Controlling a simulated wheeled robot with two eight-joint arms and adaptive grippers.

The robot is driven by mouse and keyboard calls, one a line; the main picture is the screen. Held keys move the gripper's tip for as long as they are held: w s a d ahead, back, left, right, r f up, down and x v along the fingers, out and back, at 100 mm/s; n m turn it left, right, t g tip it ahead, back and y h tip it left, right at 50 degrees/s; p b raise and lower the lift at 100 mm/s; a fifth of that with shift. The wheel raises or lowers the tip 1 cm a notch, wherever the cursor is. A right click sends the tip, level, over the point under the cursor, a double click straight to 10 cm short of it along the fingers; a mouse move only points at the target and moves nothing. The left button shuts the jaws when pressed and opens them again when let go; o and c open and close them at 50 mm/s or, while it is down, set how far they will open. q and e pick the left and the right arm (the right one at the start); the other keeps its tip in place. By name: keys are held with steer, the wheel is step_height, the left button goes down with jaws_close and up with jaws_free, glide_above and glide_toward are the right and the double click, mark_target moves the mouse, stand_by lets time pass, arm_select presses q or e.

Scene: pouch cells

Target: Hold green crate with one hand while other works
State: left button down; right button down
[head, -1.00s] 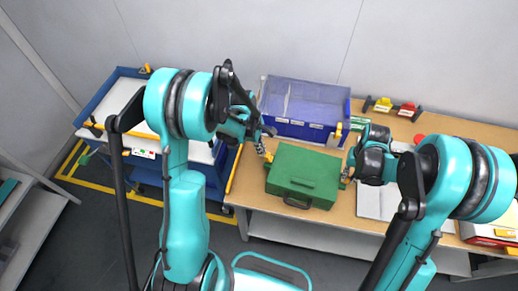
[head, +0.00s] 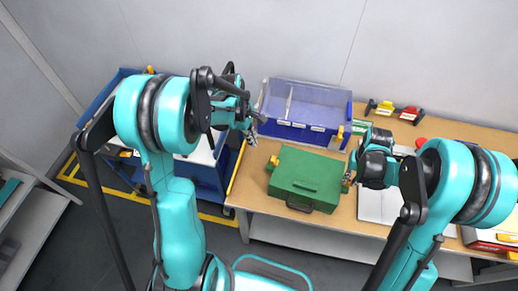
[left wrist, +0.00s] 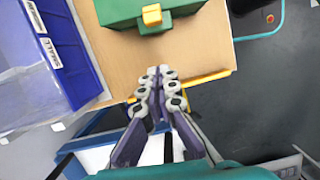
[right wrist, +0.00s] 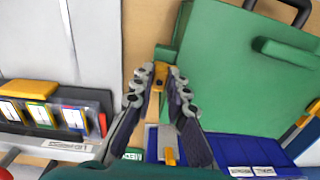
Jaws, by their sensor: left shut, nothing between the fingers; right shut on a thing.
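The green crate (head: 306,176) sits closed on the wooden table, with a dark handle (head: 300,206) at its front. My right gripper (head: 347,178) is at the crate's right side. In the right wrist view it is shut on a small yellow tab (right wrist: 160,76) at the crate's edge. My left gripper (head: 253,138) is shut and empty, above the table behind and left of the crate. In the left wrist view its fingers (left wrist: 158,78) are together, apart from the crate's other yellow tab (left wrist: 152,15).
A blue bin (head: 296,131) with clear walls stands behind the crate. Yellow and red items (head: 397,110) stand at the back right. A blue cart (head: 205,178) stands left of the table. Bare tabletop (head: 251,185) lies left of the crate.

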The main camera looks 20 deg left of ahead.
arm_select(q)
steer(key=v, duration=0.4)
arm_select(e)
steer(key=c, duration=1.4)
jaws_free()
steer(key=shift+c, duration=0.2)
arm_select(q)
steer(key=shift+f, duration=0.1)
arm_select(e)
steer(key=shift+r, duration=0.1)
